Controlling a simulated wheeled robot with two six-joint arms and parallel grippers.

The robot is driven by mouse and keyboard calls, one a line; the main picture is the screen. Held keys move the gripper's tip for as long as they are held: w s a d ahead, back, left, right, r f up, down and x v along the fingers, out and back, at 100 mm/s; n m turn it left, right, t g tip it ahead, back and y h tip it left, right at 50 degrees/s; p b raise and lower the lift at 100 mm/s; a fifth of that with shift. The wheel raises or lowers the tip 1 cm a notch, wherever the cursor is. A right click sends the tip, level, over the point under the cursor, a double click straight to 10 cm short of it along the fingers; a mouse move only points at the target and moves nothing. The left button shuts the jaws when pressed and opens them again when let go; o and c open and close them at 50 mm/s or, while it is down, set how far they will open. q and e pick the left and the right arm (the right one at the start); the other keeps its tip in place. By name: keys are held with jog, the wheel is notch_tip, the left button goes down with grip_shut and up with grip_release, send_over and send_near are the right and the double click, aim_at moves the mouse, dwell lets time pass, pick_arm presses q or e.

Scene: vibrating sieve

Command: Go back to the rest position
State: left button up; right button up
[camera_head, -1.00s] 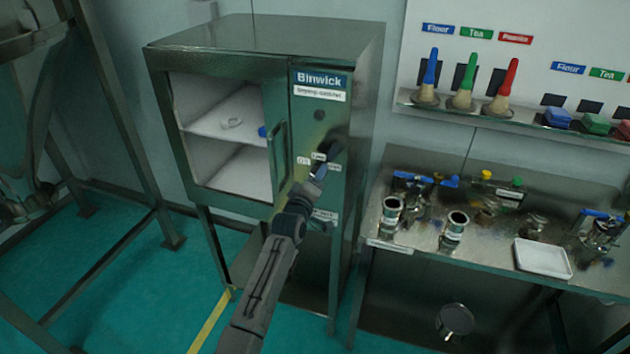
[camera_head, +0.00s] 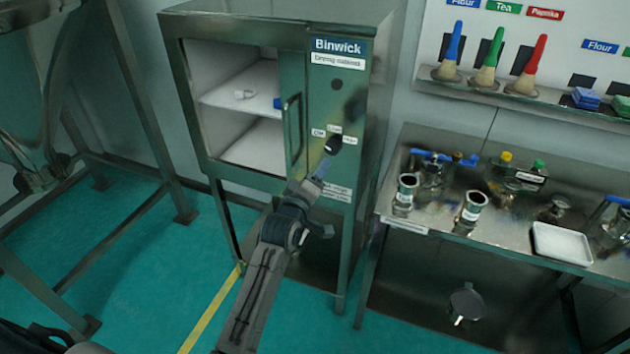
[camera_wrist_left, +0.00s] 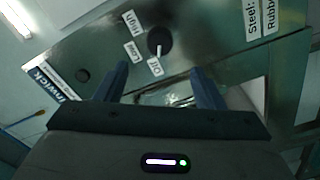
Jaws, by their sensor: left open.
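The drying cabinet (camera_head: 272,20) marked Binwick has a glass door over two shelves and a control panel on its right. Its dark knob (camera_head: 333,145) sits beside small Off, Low and High labels. In the left wrist view the knob (camera_wrist_left: 160,41) lies beyond the fingertips, its white mark on the side of the Off label. My left gripper (camera_head: 318,180) is in front of the panel, below the knob and apart from it. In the left wrist view its two fingers (camera_wrist_left: 162,84) are spread with nothing between them. My right gripper is not in view.
A steel table (camera_head: 400,220) at the right bears metal cups, bottles and a white tray (camera_head: 562,243). Brushes (camera_head: 490,55) stand on a wall shelf above. A steel frame (camera_head: 150,115) stands at the left. Green floor (camera_head: 140,260) lies open between the frame and the cabinet.

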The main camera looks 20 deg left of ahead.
pick_arm(q)
jog(key=shift+s, duration=0.2)
dwell(0.3)
jog(key=s+a+f+m+g+b, duration=0.1)
jog(key=s+f+m+g, duration=0.1)
jog(key=f, duration=1.1)
jog(key=s+f+m+g, duration=0.1)
jog(key=s+f+g, duration=0.2)
jog(key=f, duration=1)
jog(key=s+a+f+m+g+b, duration=0.1)
jog(key=s+f+m+g, duration=0.1)
jog(key=s+f, duration=0.7)
jog(key=s+a+f+m+g, duration=0.15)
jog(key=s+f, duration=0.25)
jog(key=f, duration=0.9)
jog(key=s+a+f+m+g, duration=0.1)
jog(key=s+f+m+g, duration=0.1)
jog(key=s+f, duration=0.5)
jog(key=s+a+f+m+g+y+b, duration=0.1)
jog(key=s+f, duration=0.6)
jog(key=s, duration=1.3)
jog(key=s+a+f+m+g+b, duration=0.1)
jog(key=s+f+g, duration=0.4)
jog(key=s, duration=0.9)
notch_tip(320, 180, down, 2)
jog(key=shift+a+f+m, duration=0.1)
jog(key=shift+a+m, duration=0.75)
jog(key=shift+a, duration=0.05)
